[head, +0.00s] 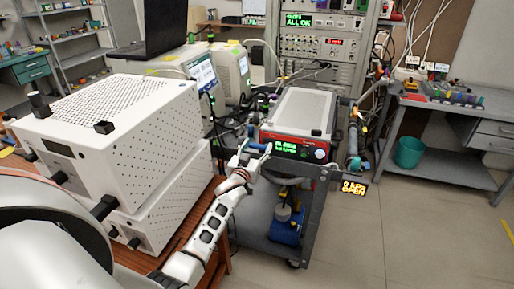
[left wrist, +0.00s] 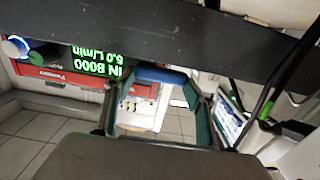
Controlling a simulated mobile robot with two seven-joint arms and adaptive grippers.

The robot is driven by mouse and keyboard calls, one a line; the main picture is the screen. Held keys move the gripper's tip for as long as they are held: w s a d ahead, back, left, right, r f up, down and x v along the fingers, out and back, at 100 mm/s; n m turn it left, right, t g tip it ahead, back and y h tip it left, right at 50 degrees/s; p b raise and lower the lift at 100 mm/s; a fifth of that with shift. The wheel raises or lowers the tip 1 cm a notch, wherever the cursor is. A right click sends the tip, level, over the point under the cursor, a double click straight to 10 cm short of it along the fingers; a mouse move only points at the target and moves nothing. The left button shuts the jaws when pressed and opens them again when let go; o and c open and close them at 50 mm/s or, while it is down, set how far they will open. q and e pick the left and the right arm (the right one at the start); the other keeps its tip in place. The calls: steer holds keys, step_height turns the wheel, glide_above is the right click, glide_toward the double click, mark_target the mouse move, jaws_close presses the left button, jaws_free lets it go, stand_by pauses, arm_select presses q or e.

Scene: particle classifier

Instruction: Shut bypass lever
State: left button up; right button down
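My left gripper (head: 255,152) reaches in over the near edge of the grey cart, in front of the classifier (head: 300,118) with its red front panel and green display. Its fingers look apart. A short blue bar (head: 257,147) shows between the fingertips; in the left wrist view the blue bar (left wrist: 160,75) spans the gap between the fingers (left wrist: 160,100). I cannot tell whether the fingers touch it, or whether it is the bypass lever. A small amber sign (head: 354,187) at the cart's right reads OPEN. My right gripper is not in view.
White perforated boxes (head: 110,125) stand on the wooden table at left, close to my left arm. A vertical pipe with fittings (head: 354,140) stands at the cart's right. A blue pump (head: 287,226) sits on the cart's lower shelf. The floor at right is clear.

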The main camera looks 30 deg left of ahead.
arm_select(q)
steer(key=shift+r+m, duration=0.1)
steer(key=shift+m, duration=0.2)
steer(key=shift+d+r+m+p, duration=0.2)
steer(key=shift+r+m+p, duration=0.1)
steer(key=shift+m, duration=0.8)
steer(key=shift+w+d+r+m, duration=0.1)
steer(key=shift+d+r+m, duration=0.1)
steer(key=shift+m, duration=0.85)
steer(key=shift+d+r+m, duration=0.15)
steer(key=shift+m, duration=0.9)
steer(key=o, duration=1.1)
